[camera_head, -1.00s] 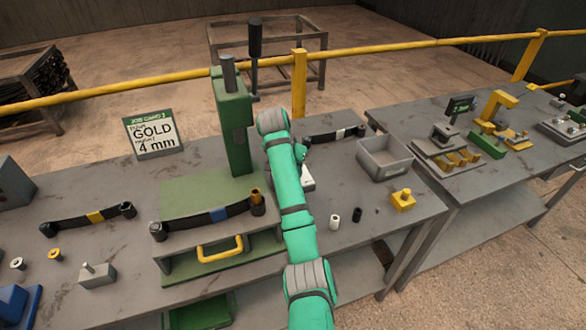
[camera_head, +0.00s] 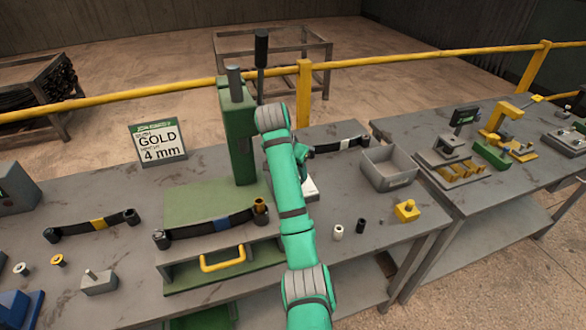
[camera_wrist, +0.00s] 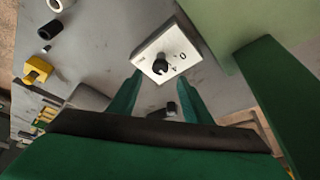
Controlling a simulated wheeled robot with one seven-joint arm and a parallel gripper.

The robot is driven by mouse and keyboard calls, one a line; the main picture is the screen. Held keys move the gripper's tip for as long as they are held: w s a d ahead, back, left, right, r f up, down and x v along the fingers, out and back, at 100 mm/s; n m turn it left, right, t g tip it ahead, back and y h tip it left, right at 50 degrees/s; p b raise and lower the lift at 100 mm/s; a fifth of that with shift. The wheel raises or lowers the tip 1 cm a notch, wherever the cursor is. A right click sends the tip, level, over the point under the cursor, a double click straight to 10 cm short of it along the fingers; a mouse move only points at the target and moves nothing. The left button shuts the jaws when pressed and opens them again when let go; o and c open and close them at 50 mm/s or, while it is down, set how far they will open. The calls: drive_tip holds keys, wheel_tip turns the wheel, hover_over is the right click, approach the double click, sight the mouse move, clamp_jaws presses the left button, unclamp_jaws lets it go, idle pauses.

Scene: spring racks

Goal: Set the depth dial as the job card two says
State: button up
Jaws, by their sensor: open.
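Job card two (camera_head: 157,143) stands upright at the back of the bench and reads "GOLD" and "4 mm"; its small print is blurred. The depth dial (camera_wrist: 167,54) is a white square plate with a dark round knob (camera_wrist: 160,67) and small marks, of which a 0 and a 4 seem to show. In the head view only a white sliver of the dial (camera_head: 311,187) shows beside my arm. My gripper (camera_wrist: 160,84) is open and empty, its two green fingers pointing at the dial's near edge, apart from the knob.
A green press (camera_head: 238,135) with a tall lever stands left of my arm. A spring leaf (camera_head: 215,225) lies on the stand before it. A grey bin (camera_head: 388,170), a yellow block (camera_head: 407,211) and small bushings (camera_head: 338,232) sit to the right.

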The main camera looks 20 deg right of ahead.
drive_tip(key=shift+v, duration=1.1)
drive_tip(key=shift+d, duration=0.1)
